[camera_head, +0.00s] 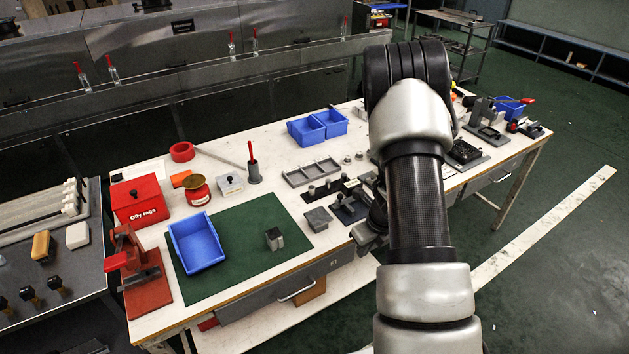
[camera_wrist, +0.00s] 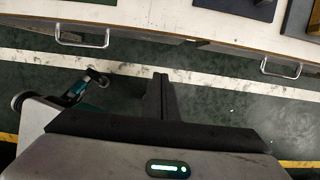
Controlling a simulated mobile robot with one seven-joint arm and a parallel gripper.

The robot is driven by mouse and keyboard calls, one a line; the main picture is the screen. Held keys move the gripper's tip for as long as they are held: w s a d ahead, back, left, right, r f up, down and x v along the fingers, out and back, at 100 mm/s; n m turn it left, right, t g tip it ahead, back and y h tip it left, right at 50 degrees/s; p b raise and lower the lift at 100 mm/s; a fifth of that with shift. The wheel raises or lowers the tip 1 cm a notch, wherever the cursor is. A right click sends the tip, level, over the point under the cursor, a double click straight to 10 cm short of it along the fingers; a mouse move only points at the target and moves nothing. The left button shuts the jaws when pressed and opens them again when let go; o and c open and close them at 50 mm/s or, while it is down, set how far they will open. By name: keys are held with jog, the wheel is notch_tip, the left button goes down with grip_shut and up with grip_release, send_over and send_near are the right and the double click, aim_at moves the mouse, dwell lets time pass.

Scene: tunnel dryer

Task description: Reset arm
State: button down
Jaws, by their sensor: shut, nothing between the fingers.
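My gripper shows in the wrist view (camera_wrist: 160,78), its two dark fingers together with nothing between them. It points towards the front edge of the workbench and hangs over the green floor, clear of the bench. In the head view my arm reaches forward along the right of the middle and hides much of the bench behind it. A dark part of my arm's end shows left of the forearm, near the bench's front edge; the fingertips cannot be made out there.
The white workbench (camera_head: 225,165) carries a blue bin (camera_head: 197,243) and a metal block (camera_head: 274,239) on a green mat (camera_head: 243,213). A red rag box (camera_head: 140,205), a red press (camera_head: 145,290) and a grey divided tray (camera_head: 312,172) stand there too. Drawer handles (camera_wrist: 82,42) jut from its front.

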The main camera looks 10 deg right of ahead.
jog(key=s+a+r+n+t+y+p, duration=0.1)
jog(key=a+r+n, duration=0.4)
jog(key=r, duration=0.5)
jog(key=s+a+r+n, duration=0.1)
jog(key=a+r+n, duration=0.4)
jog(key=r, duration=0.4)
jog(key=a+r+n+t+y+p, duration=0.1)
jog(key=a+r+n, duration=0.4)
jog(key=r, duration=0.5)
jog(key=s+r+n+h+p, duration=0.1)
jog(key=s+r+n, duration=0.6)
jog(key=s+n, duration=0.2)
jog(key=s+r+n+t+h, duration=0.1)
jog(key=s+r+n, duration=0.6)
jog(key=s, duration=0.3)
jog(key=shift+s+n+h+p, duration=0.15)
jog(key=shift+n+h+p, duration=0.25)
jog(key=shift+n, duration=0.5)
jog(key=shift+a, duration=0.2)
